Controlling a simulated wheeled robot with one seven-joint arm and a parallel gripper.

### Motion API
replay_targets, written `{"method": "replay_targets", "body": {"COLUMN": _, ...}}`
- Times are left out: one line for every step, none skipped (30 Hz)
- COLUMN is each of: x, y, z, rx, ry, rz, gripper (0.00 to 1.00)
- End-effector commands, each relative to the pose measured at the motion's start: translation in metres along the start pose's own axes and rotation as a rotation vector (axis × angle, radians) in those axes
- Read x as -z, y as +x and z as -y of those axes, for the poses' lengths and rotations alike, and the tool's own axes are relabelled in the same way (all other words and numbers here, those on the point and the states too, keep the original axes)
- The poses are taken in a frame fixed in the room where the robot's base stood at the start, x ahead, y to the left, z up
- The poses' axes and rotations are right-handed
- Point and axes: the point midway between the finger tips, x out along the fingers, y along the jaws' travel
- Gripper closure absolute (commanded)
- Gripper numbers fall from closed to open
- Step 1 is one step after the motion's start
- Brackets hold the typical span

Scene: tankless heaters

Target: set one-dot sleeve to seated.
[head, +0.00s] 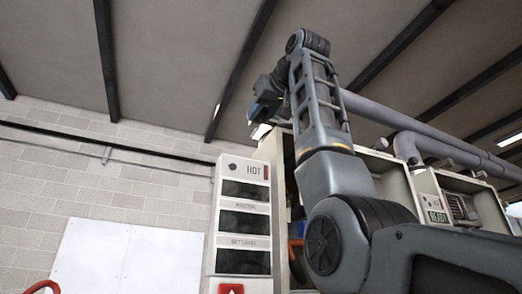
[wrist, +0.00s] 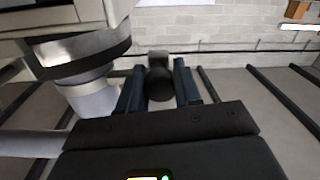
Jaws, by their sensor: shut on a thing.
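My gripper (wrist: 160,82) is shut on a dark, round, sleeve-like piece (wrist: 160,85) with a greyer end, seen between its two blue-black fingers in the wrist view. No dot mark shows on it, so I cannot tell whether it is the one-dot sleeve. In the head view my gripper (head: 258,112) is raised high, near the top of an open heater cabinet (head: 282,165); its fingers are too small to read there. In the wrist view a wide grey collar on a pale pipe (wrist: 90,75) stands left of the fingers, apart from the held piece.
A white panel marked HOT (head: 240,180) with dark windows stands left of the cabinet. Thick grey pipes (head: 440,145) run along the right, above another cabinet marked READY (head: 438,216). My arm hides much of the open cabinet. A block wall (head: 100,170) lies behind.

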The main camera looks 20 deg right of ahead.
Motion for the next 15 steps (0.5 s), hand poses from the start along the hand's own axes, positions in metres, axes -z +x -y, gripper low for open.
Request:
{"method": "replay_targets", "body": {"x": 0.000, "y": 0.000, "z": 0.001, "rx": 0.001, "ry": 0.000, "rz": -0.001, "gripper": 1.00}}
{"method": "replay_targets", "body": {"x": -0.001, "y": 0.000, "z": 0.001, "rx": 0.001, "ry": 0.000, "rz": -0.001, "gripper": 1.00}}
{"method": "replay_targets", "body": {"x": -0.004, "y": 0.000, "z": 0.001, "rx": 0.001, "ry": -0.001, "rz": -0.001, "gripper": 1.00}}
{"method": "replay_targets", "body": {"x": -0.006, "y": 0.000, "z": 0.002, "rx": 0.001, "ry": -0.001, "rz": 0.000, "gripper": 1.00}}
{"method": "replay_targets", "body": {"x": -0.010, "y": 0.000, "z": 0.002, "rx": 0.001, "ry": -0.001, "rz": 0.000, "gripper": 1.00}}
{"method": "replay_targets", "body": {"x": -0.015, "y": 0.000, "z": 0.003, "rx": 0.001, "ry": -0.001, "rz": -0.001, "gripper": 1.00}}
{"method": "replay_targets", "body": {"x": -0.019, "y": 0.000, "z": 0.004, "rx": 0.001, "ry": -0.001, "rz": -0.001, "gripper": 1.00}}
{"method": "replay_targets", "body": {"x": -0.022, "y": 0.000, "z": 0.004, "rx": 0.001, "ry": -0.001, "rz": -0.002, "gripper": 1.00}}
{"method": "replay_targets", "body": {"x": -0.026, "y": 0.000, "z": 0.005, "rx": 0.001, "ry": -0.001, "rz": -0.002, "gripper": 1.00}}
{"method": "replay_targets", "body": {"x": -0.028, "y": 0.000, "z": 0.005, "rx": 0.001, "ry": -0.001, "rz": -0.002, "gripper": 1.00}}
{"method": "replay_targets", "body": {"x": -0.029, "y": 0.000, "z": 0.005, "rx": 0.001, "ry": -0.001, "rz": -0.002, "gripper": 1.00}}
{"method": "replay_targets", "body": {"x": -0.029, "y": 0.000, "z": 0.005, "rx": 0.002, "ry": -0.001, "rz": -0.001, "gripper": 1.00}}
{"method": "replay_targets", "body": {"x": -0.029, "y": 0.000, "z": 0.005, "rx": 0.002, "ry": -0.001, "rz": 0.000, "gripper": 1.00}}
{"method": "replay_targets", "body": {"x": -0.029, "y": 0.000, "z": 0.005, "rx": 0.002, "ry": -0.001, "rz": 0.001, "gripper": 1.00}}
{"method": "replay_targets", "body": {"x": -0.029, "y": 0.000, "z": 0.005, "rx": 0.002, "ry": -0.001, "rz": 0.003, "gripper": 1.00}}
